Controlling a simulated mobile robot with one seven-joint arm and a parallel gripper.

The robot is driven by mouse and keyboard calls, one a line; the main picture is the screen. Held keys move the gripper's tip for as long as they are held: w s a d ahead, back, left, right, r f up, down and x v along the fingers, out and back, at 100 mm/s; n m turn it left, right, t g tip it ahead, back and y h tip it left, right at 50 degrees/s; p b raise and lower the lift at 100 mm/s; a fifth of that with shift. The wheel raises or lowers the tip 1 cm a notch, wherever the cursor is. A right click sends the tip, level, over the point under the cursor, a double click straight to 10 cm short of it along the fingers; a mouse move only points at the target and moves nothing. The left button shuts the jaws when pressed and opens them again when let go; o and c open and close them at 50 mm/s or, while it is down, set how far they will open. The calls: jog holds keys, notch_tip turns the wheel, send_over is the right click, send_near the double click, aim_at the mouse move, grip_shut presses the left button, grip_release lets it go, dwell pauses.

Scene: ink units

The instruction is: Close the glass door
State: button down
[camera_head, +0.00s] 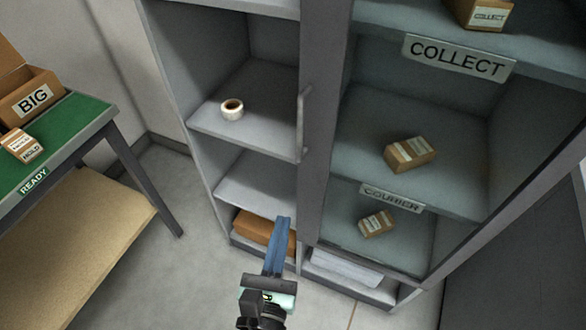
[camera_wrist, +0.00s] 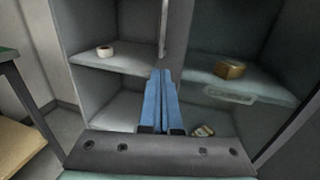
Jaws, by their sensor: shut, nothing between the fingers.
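The glass door (camera_head: 464,125) appears as a bluish tinted pane over the right half of a grey cabinet. It also shows in the wrist view (camera_wrist: 245,50). A vertical handle (camera_head: 303,122) stands on the grey upright at the pane's left side; in the wrist view the handle (camera_wrist: 163,30) rises just beyond my fingertips. The cabinet's left half is uncovered. My gripper (camera_head: 284,219) has its blue fingers together and empty, in front of the lower cabinet and below the handle. Its fingertips also show in the wrist view (camera_wrist: 160,71). I cannot tell the gap to the upright.
A tape roll (camera_head: 232,109) sits on a left shelf, with a brown box (camera_head: 262,232) at the bottom. Small cartons (camera_head: 410,153) stand behind the pane. A green-topped table (camera_head: 75,130) stands at left. Floor between is clear.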

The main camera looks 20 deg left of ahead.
jog(key=p, duration=0.3)
send_near(298, 154)
jog(key=x, duration=0.4)
jog(key=shift+w, duration=0.2)
jog(key=shift+b, duration=0.3)
